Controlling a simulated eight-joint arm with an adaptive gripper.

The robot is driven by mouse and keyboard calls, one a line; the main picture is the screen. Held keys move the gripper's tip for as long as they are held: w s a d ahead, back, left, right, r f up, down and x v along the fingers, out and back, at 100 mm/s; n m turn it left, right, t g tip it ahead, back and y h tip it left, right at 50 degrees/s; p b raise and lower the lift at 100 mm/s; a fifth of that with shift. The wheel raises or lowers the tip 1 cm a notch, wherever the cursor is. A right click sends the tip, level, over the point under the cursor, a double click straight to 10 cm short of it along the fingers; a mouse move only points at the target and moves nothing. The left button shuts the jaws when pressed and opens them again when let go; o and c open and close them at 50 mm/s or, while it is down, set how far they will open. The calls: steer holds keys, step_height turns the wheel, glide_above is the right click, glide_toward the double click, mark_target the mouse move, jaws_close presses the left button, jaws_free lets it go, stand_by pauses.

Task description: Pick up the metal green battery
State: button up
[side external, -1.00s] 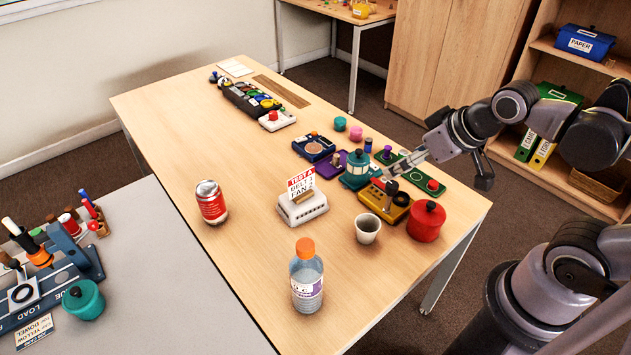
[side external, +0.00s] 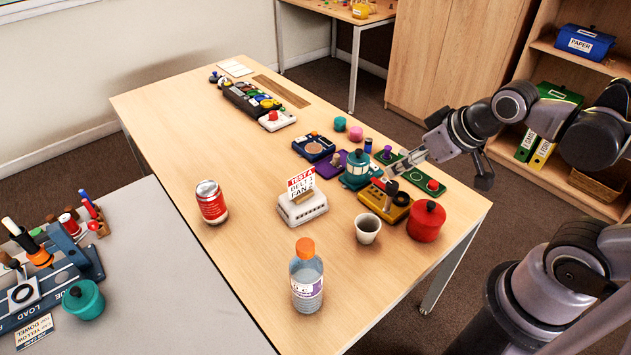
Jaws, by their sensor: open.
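My gripper (side external: 393,173) is open, above the right part of the wooden table (side external: 243,272). Its tips are near a yellow block (side external: 397,212) with a dark ring part and a teal, lantern-like pot (side external: 354,179). I see nothing between its fingers. I cannot clearly pick out a metal green battery. A small dark blue cylinder (side external: 368,145) stands behind the teal pot.
A red pot (side external: 427,221), a white cup (side external: 367,229), a white holder (side external: 302,209) with a card and a clear bottle (side external: 306,281) stand nearby. A red can (side external: 211,202) stands further left.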

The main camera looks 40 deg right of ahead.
steer(key=m+g+h, duration=0.1)
steer(key=m+g, duration=0.5)
steer(key=m, duration=0.3)
glide_above(404, 152)
steer(key=s+a, duration=0.1)
step_height(404, 152, down, 12)
steer(key=shift+w+d+f, duration=0.2)
steer(key=shift+f, duration=1.65)
steer(key=shift+w+d+f, duration=0.15)
steer(key=shift+d+f, duration=0.1)
steer(key=shift+f, duration=1.6)
steer(key=shift+w+d+f, duration=0.2)
steer(key=shift+f, duration=1.65)
jaws_close()
